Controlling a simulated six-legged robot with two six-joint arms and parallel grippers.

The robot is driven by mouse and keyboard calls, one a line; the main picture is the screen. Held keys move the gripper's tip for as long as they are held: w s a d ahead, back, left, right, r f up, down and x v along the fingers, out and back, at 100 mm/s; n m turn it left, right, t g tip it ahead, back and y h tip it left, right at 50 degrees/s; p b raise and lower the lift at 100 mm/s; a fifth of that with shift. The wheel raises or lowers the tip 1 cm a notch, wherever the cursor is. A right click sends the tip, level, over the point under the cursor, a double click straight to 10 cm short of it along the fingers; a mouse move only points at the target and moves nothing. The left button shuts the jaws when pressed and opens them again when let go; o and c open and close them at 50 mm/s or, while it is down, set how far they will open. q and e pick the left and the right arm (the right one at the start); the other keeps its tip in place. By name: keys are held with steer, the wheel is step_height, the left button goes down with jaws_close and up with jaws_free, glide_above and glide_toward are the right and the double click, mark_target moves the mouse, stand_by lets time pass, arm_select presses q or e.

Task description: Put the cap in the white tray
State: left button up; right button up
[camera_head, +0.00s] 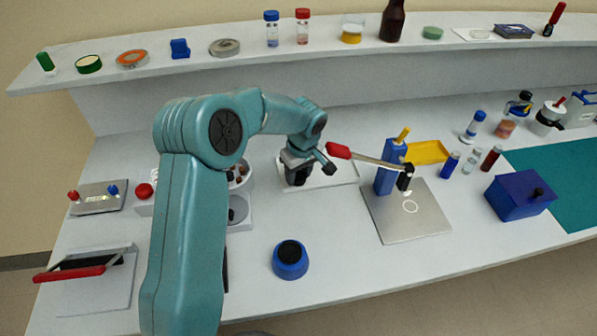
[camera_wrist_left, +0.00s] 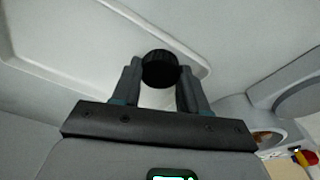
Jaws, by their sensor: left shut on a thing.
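My left gripper (camera_head: 297,178) reaches over the white tray (camera_head: 341,178) from the left, at the tray's left part. In the left wrist view, my left gripper (camera_wrist_left: 160,90) is shut on the black cap (camera_wrist_left: 160,68), whose round ribbed end shows between the fingertips. The white tray's pale rim and floor (camera_wrist_left: 60,45) lie beyond the fingers in that view. In the head view the cap cannot be told apart from the dark fingers. I cannot tell whether it touches the tray floor. My right gripper is in neither view.
Right of the tray stands a blue press-like device with a red-handled lever (camera_head: 385,165) on a grey plate (camera_head: 412,222). A blue pot with a black top (camera_head: 290,260) stands in front. A white rack (camera_head: 240,210) is partly hidden behind my left arm.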

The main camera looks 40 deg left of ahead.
mark_target(302, 181)
arm_select(q)
steer(key=shift+f, duration=0.1)
steer(key=o, duration=1)
step_height(302, 181, up, 12)
steer(key=d, duration=0.1)
steer(key=shift+s+d, duration=0.25)
steer(key=shift+d, duration=0.1)
